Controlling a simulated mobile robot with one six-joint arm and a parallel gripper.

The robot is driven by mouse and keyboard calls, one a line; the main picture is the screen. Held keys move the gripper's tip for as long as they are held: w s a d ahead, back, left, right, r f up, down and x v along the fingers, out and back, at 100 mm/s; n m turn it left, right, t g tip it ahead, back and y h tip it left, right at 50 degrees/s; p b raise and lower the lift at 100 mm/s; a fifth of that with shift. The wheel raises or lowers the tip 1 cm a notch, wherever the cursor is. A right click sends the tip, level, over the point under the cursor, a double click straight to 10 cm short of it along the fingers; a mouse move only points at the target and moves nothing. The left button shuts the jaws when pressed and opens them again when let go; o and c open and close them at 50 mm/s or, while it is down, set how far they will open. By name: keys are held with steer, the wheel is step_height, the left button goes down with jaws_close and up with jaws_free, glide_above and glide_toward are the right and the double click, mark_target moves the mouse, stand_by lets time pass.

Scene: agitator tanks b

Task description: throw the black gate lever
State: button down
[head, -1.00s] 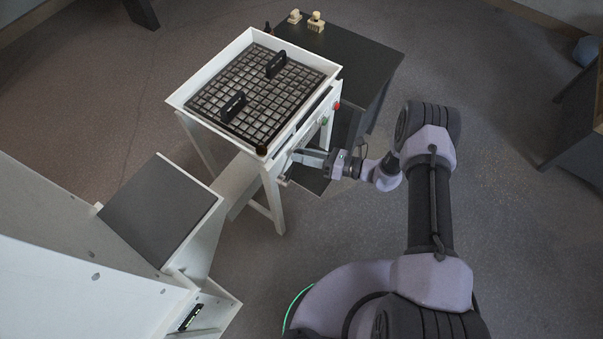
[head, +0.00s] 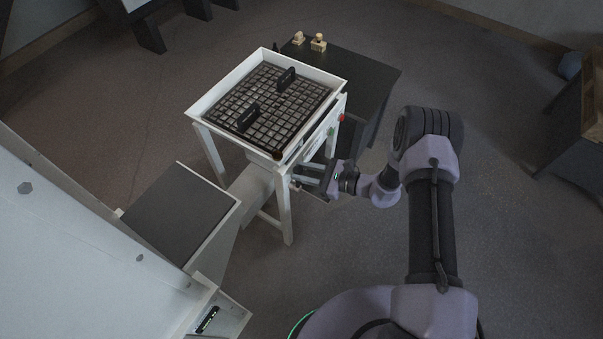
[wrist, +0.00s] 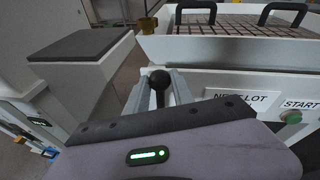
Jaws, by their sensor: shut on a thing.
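The black gate lever (wrist: 160,78) shows in the wrist view as a round black knob on a dark stem. It stands between the two pale fingers of my gripper (wrist: 160,92), which is shut on it. The lever is at the front of the white tray stand, below the tray's near corner. In the head view my gripper (head: 302,178) reaches the stand from the right, and its fingers hide the lever there.
The white stand (head: 285,200) carries a tray with a dark grid and two black handles (head: 286,77). A green START button (wrist: 291,117) and a NEXT LOT label are right of my gripper. A grey-topped white block (head: 180,210) stands left. A dark table (head: 370,75) stands behind.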

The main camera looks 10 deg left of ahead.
steer(key=shift+s+a, duration=0.1)
steer(key=shift+s, duration=0.1)
stand_by(0.4)
steer(key=c, duration=1.1)
jaws_free()
steer(key=p+v, duration=0.3)
steer(key=v, duration=1.4)
steer(key=shift+s+r+p, duration=0.1)
steer(key=shift+p, duration=0.25)
steer(key=shift+r, duration=0.1)
